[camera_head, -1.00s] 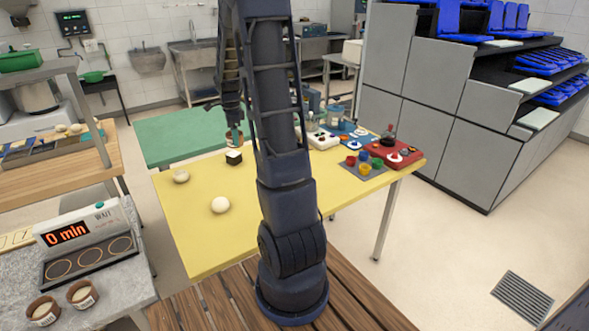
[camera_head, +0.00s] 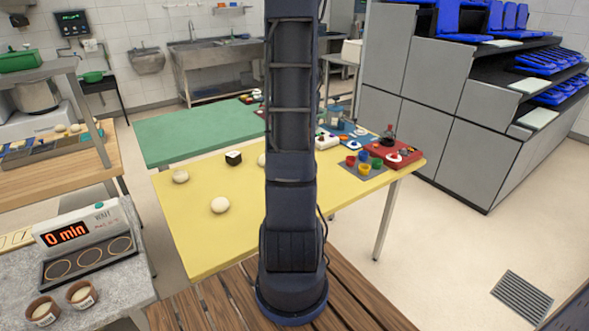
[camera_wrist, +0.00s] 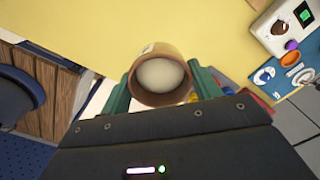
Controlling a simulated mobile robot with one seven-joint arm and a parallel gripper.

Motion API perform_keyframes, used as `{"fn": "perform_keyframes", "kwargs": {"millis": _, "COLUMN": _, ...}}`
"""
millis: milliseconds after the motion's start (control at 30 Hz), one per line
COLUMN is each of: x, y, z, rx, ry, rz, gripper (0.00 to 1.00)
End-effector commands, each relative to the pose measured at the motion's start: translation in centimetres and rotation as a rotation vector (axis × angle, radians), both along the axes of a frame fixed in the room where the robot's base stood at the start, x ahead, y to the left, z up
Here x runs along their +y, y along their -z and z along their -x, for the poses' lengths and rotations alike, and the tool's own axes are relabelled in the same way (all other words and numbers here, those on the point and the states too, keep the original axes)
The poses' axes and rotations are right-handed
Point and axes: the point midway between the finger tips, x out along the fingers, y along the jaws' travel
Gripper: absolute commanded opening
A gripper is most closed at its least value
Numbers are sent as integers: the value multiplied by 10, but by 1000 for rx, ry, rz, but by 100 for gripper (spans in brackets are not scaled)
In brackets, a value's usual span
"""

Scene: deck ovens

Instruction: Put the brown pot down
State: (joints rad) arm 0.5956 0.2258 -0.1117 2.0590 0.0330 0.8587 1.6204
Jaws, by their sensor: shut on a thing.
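The brown pot (camera_wrist: 176,95) is between the green fingers of my gripper (camera_wrist: 160,84) in the wrist view. I look into its mouth; a pale round dough ball (camera_wrist: 160,74) fills it, and part of a white label shows on its side. The gripper is shut on the pot. The yellow table (camera_wrist: 180,22) lies beyond the pot, whose mouth overlaps the table's edge in this view. The height above the table is unclear. In the head view my arm hides gripper and pot; the yellow table (camera_head: 200,250) shows around the arm.
A dough ball (camera_head: 220,205), another ball (camera_head: 180,176) and a black-and-white block (camera_head: 233,158) are on the table's left. Coloured cups (camera_head: 364,168) and a red box (camera_head: 393,152) occupy its right. Two labelled pots (camera_head: 82,295) stand by a "0 min" device (camera_head: 85,232).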

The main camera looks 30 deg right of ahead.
Motion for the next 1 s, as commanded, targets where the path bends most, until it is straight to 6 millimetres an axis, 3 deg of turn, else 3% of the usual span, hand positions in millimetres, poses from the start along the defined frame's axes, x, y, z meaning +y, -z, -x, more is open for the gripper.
{"fn": "perform_keyframes", "kwargs": {"millis": 167, "x": -5, "y": 16, "z": 4, "rx": 1, "ry": 10, "rz": -1, "gripper": 34}}
{"fn": "perform_keyframes", "kwargs": {"millis": 733, "x": -5, "y": 137, "z": 4, "rx": 2, "ry": 9, "rz": -2, "gripper": 34}}
{"fn": "perform_keyframes", "kwargs": {"millis": 1000, "x": -5, "y": 162, "z": 3, "rx": 0, "ry": 10, "rz": 0, "gripper": 34}}
